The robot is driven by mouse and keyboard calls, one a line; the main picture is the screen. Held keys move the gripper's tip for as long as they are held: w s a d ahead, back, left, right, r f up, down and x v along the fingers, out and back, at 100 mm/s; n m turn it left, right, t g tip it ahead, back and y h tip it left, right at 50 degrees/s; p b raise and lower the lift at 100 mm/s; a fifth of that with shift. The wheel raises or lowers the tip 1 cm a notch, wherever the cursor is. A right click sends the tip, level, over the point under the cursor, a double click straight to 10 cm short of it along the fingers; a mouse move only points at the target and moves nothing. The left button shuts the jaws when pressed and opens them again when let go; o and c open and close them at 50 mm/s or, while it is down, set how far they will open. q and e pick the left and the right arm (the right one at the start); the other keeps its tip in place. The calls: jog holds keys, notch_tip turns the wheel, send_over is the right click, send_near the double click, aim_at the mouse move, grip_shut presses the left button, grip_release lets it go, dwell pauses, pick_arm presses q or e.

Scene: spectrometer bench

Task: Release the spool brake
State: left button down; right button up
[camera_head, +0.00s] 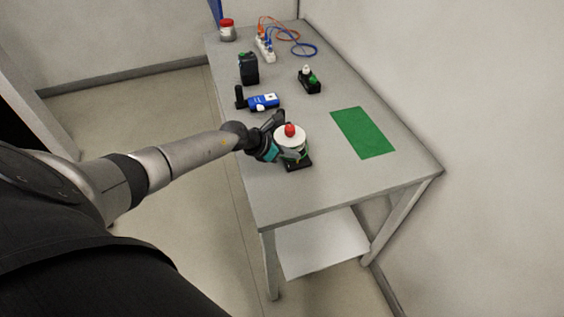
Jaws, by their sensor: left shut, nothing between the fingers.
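The spool (291,142) is a white round piece with a red knob (290,129) on top, on a small black base (298,164) on the grey table. A little green shows at its lower edge. My left gripper (274,152) reaches in from the left, low against the spool's left side. It is shut with nothing held. I cannot tell whether its fingertips touch the spool or its brake; the brake itself cannot be made out. My right gripper is out of view.
A blue device (264,102), a black box (249,69), a small black holder with a green knob (309,81), a power strip (264,49) with orange and blue cables, and a red-lidded jar (227,30) stand farther back. A green mat (363,132) lies clear at right.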

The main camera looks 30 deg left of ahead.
pick_arm(q)
jog(key=shift+w+d+r, duration=0.1)
jog(key=shift+w+d, duration=0.05)
jog(key=shift+w, duration=0.05)
dwell(0.5)
jog(key=shift+r, duration=0.15)
jog(key=shift+r+p, duration=0.7)
jog(key=shift+p, duration=0.15)
